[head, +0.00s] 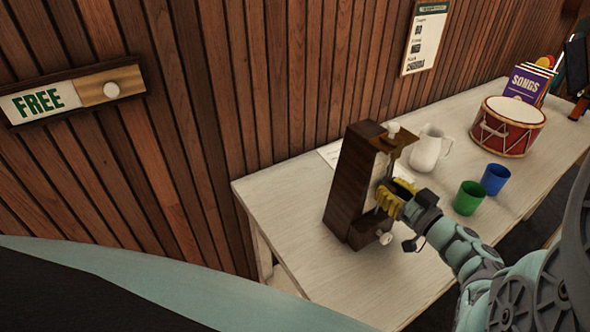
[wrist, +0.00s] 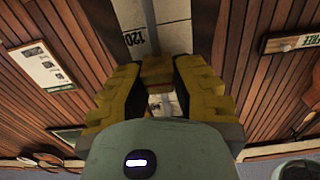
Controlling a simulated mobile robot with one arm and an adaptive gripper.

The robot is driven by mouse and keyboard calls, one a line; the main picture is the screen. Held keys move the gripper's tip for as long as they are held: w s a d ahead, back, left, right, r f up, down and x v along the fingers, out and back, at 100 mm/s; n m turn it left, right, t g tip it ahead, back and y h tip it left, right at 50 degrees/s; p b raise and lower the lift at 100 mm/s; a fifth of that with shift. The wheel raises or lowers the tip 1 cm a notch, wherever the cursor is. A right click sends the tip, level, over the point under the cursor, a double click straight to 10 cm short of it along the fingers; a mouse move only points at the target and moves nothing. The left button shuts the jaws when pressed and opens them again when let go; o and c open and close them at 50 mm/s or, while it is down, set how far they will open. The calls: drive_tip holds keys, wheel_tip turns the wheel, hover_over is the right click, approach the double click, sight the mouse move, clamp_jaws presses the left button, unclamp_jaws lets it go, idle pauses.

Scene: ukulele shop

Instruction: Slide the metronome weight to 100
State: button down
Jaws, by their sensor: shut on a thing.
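The metronome (head: 350,188) is a tall dark wooden case standing on the pale table, with its open front toward my arm. My gripper (head: 386,199) reaches into that front at its lower half. In the wrist view my gripper (wrist: 158,84) has its yellow fingers closed on a small brown-gold block, which looks like the metronome weight (wrist: 157,72). A grey rod (wrist: 148,12) runs up from it over a pale scale (wrist: 173,38). The number 120 shows upside down on the scale beside the rod. The fingers hide the other nearby marks. The weight cannot be made out in the head view.
A white pitcher (head: 426,150), a green cup (head: 468,198) and a blue cup (head: 495,179) stand right of the metronome. A red drum (head: 508,128) and a songs book (head: 527,86) are farther back. The front left of the table (head: 295,240) is clear.

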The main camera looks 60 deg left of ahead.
drive_tip(key=shift+s+a+r, duration=0.1)
drive_tip(key=c, duration=0.7)
unclamp_jaws()
drive_tip(key=shift+c, duration=0.2)
drive_tip(key=d, duration=1.2)
drive_tip(key=shift+s, duration=0.15)
